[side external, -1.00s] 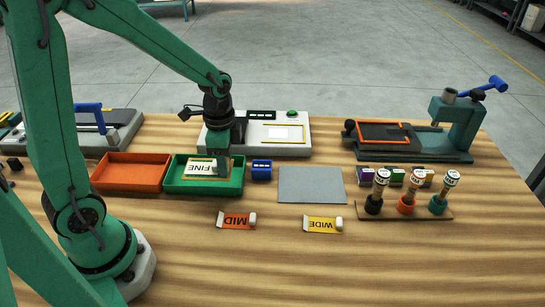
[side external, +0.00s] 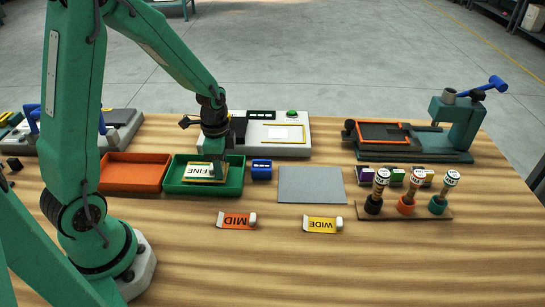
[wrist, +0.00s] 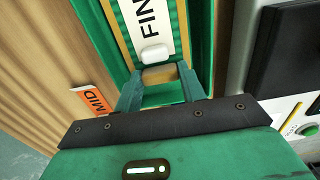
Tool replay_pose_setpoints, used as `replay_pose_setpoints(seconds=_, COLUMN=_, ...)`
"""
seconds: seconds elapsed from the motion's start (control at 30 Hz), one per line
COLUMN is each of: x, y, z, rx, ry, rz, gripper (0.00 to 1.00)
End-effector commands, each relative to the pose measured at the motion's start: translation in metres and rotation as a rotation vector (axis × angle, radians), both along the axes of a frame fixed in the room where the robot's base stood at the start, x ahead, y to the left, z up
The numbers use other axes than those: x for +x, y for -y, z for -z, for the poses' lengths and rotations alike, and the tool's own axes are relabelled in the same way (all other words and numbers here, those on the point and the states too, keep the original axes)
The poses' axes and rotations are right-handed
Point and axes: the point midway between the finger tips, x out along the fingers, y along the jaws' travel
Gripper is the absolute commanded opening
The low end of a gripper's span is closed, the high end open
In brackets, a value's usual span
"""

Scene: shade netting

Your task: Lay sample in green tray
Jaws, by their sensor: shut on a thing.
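The sample, a flat panel with a cream label reading FINE (side external: 198,171), is inside the outline of the green tray (side external: 203,190) in the side view. Whether it touches the tray floor is hard to tell. My gripper (side external: 217,173) is over the tray's right half, shut on the sample's near end. In the wrist view my gripper's fingers (wrist: 162,82) close on a tan tab beside a white knob (wrist: 155,53). The FINE label (wrist: 150,20) stretches ahead of them, with green tray walls on both sides (wrist: 201,45).
An orange tray (side external: 135,187) adjoins on the left. A blue block (side external: 261,169) stands close on the right, and a grey machine (side external: 290,150) stands behind. MID (side external: 237,220) and WIDE (side external: 322,225) tagged pieces lie in front. A grey mat (side external: 311,199) is bare.

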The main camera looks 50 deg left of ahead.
Motion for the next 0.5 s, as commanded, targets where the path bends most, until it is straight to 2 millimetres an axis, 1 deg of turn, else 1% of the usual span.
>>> replay_pose_setpoints(seconds=0.03, x=-0.0006, y=0.0002, z=0.0058, rx=-0.001, ry=-0.004, rz=0.000, gripper=0.18)
replay_pose_setpoints(seconds=0.1, x=-0.0002, y=0.0001, z=0.0109, rx=0.000, ry=-0.001, rz=0.000, gripper=0.18)
replay_pose_setpoints(seconds=0.2, x=-0.0002, y=0.0001, z=0.0151, rx=0.000, ry=-0.001, rz=0.000, gripper=0.18)
replay_pose_setpoints(seconds=0.5, x=0.0001, y=0.0001, z=0.0157, rx=0.000, ry=0.000, rz=0.000, gripper=0.18)
